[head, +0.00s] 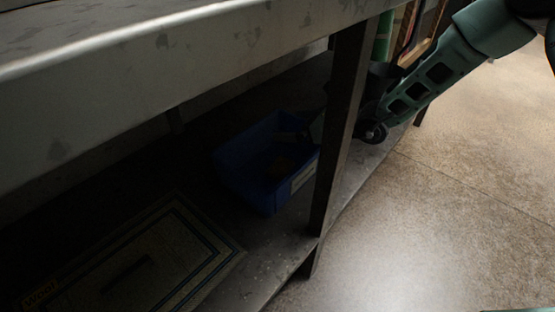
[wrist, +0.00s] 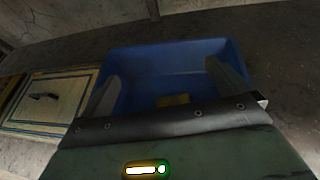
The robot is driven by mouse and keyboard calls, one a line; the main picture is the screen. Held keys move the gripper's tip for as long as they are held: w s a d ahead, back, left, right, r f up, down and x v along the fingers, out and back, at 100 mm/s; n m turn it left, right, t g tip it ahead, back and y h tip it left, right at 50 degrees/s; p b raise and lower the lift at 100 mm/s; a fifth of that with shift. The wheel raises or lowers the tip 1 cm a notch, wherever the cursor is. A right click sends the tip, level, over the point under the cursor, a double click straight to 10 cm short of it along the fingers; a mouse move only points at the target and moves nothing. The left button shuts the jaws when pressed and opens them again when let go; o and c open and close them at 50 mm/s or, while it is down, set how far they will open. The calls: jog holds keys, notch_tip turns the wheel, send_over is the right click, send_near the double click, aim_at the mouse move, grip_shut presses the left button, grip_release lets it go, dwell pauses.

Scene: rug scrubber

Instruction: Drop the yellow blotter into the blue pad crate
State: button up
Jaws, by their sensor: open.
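The blue pad crate (head: 245,165) stands on the low shelf under the bench, just left of the dark post, in shadow. It fills the middle of the wrist view (wrist: 165,57). A small yellow piece, likely the yellow blotter (wrist: 173,101), lies inside the crate on its floor. In the head view the post and crate hide most of my gripper.
A framed board (head: 150,262) with a dark border and a dark item on it lies on the shelf left of the crate. The bench top (head: 150,70) hangs low above the shelf. The dark post (head: 340,130) stands beside the crate. Open floor (head: 440,220) lies at right.

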jog(key=p+v, duration=0.4)
jog(key=v, duration=1)
jog(key=shift+d, duration=0.2)
jog(key=shift+s+r, duration=0.1)
jog(key=shift+s, duration=0.05)
